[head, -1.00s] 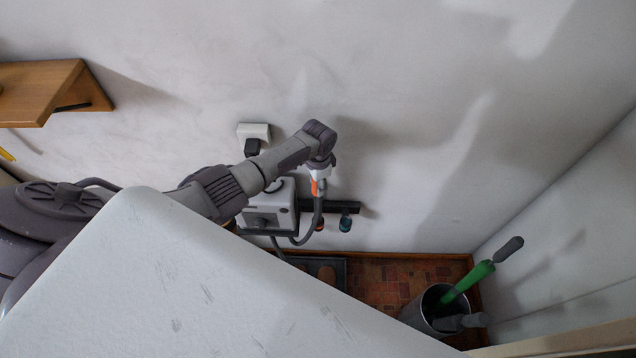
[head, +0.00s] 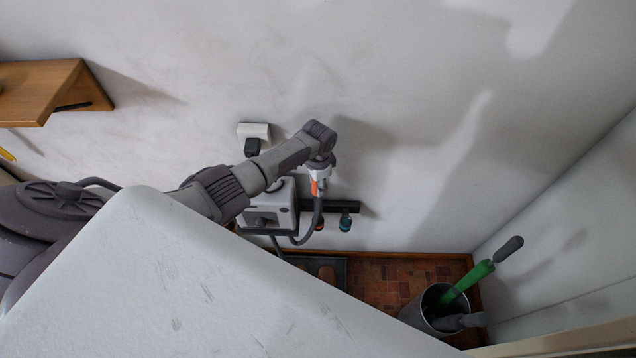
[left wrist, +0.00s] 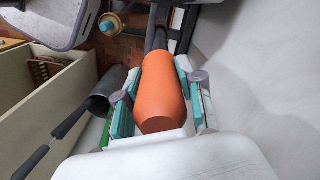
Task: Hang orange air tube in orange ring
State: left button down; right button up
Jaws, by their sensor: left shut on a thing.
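My left gripper (head: 318,180) is beside the wall, its arm reaching in from the left. In the left wrist view its teal-padded fingers (left wrist: 160,108) are shut on the thick orange end of the air tube (left wrist: 163,88). In the head view only a sliver of that orange shows, and a dark grey hose (head: 316,218) hangs below it in a loop. A small orange item, likely the orange ring (head: 320,226), shows under the black wall rail, below the gripper and partly hidden by the hose; its opening is not clear. My right gripper is not in view.
A black rail (head: 345,204) on the wall carries a teal-blue item (head: 345,224). A grey-white machine (head: 268,208) stands left of the hose. A metal bin (head: 412,313) with a green-handled tool is at lower right. A large white surface (head: 180,280) fills the foreground.

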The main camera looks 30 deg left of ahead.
aim_at(318, 206)
pick_arm(q)
jog(key=shift+f+b, duration=6.2)
jog(key=shift+f, duration=0.75)
jog(key=c, duration=0.6)
grip_release()
jog(key=shift+c, duration=0.2)
jog(key=shift+r, duration=0.1)
notch_tip(318, 206, up, 12)
jog(key=shift+d, duration=0.1)
